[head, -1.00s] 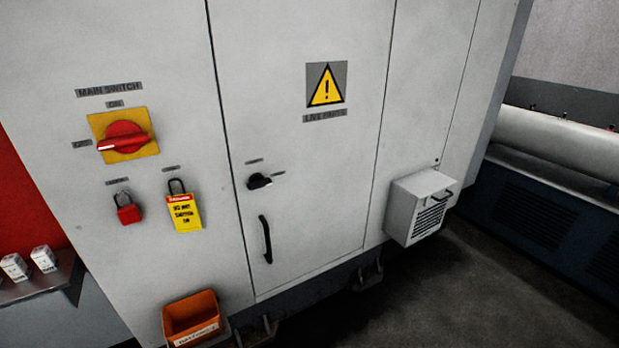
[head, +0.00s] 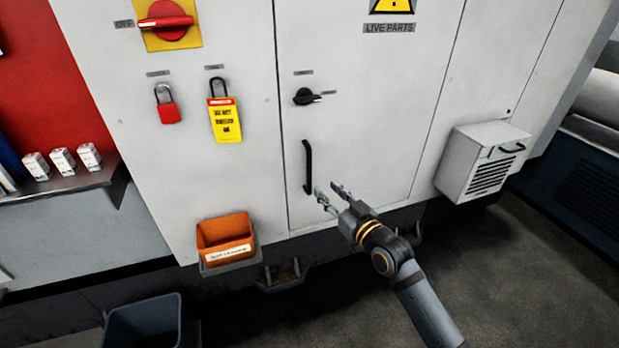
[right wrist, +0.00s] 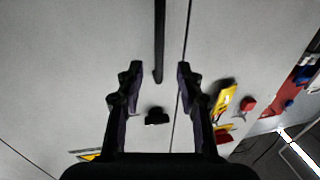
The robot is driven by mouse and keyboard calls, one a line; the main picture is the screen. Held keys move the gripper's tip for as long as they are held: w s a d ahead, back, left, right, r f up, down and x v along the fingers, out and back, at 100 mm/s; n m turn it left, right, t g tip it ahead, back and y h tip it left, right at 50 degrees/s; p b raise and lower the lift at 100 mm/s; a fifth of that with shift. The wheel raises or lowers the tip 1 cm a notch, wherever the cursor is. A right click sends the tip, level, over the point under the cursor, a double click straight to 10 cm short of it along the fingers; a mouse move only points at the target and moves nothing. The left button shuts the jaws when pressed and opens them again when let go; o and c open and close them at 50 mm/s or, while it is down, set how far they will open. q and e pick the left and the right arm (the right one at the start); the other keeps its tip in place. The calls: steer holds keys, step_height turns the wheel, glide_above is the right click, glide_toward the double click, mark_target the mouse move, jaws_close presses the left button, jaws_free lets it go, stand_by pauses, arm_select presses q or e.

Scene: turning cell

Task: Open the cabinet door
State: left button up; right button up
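The cabinet door (head: 375,125) is light grey and sits flush in the cabinet front. Its black bar handle (head: 307,167) stands upright near the door's left edge. A small black turn latch (head: 307,97) is above the handle, its pointer towards the right. My right gripper (head: 330,191) is open and empty, just right of the handle's lower part. In the right wrist view, the handle (right wrist: 160,40) lines up between my open fingers (right wrist: 159,70); I cannot tell how far it is in depth. The latch (right wrist: 156,117) shows below it. My left gripper is out of view.
Left of the door are a red-and-yellow main switch (head: 167,22), a red padlock (head: 168,106) and a yellow lockout tag (head: 225,119). An orange bin (head: 225,238) hangs below. A vented box (head: 483,162) juts out at the right.

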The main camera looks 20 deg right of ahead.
mark_target(311, 174)
steer(key=x, duration=1)
steer(key=shift+w, duration=0.2)
jaws_close()
